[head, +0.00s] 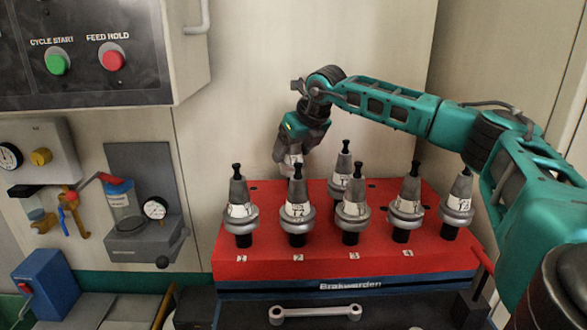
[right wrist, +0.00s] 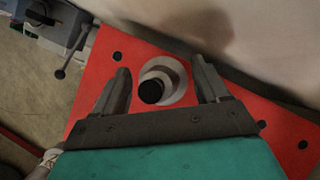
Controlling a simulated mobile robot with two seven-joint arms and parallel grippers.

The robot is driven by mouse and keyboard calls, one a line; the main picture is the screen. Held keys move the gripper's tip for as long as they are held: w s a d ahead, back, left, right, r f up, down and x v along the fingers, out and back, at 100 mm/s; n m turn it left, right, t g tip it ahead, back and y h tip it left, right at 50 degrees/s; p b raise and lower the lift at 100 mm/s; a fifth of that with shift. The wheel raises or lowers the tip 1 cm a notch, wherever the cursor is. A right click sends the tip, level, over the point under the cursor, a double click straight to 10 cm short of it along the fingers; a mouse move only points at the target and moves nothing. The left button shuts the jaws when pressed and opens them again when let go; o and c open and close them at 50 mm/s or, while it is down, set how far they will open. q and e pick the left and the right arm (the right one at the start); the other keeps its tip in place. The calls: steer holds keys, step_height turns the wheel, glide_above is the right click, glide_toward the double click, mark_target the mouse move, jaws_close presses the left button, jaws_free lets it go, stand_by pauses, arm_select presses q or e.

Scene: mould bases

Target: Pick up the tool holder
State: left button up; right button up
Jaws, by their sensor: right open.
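Several grey conical tool holders with black knobs and white labels stand upright in a red rack (head: 325,268). The front row includes holders at slot 1 (head: 239,208), slot 2 (head: 297,209), slot 3 (head: 352,212) and slot 4 (head: 407,204); others stand behind (head: 345,155) and at right (head: 458,208). My right gripper (head: 290,167) points down behind the slot 2 holder, which partly covers its tips. In the right wrist view its open fingers (right wrist: 162,86) lie either side of one holder (right wrist: 178,76), seen from above; contact cannot be told. My left gripper is out of view.
A wrench (head: 315,314) lies in front of the rack. At left are a control panel (head: 90,85), a gauge stand (head: 143,235) and a blue box (head: 45,285). A pale wall stands close behind the rack. Another holder (right wrist: 48,160) shows at the wrist view's lower left.

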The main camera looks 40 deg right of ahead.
jaws_close()
stand_by(0.7)
steer(key=shift+r, duration=0.2)
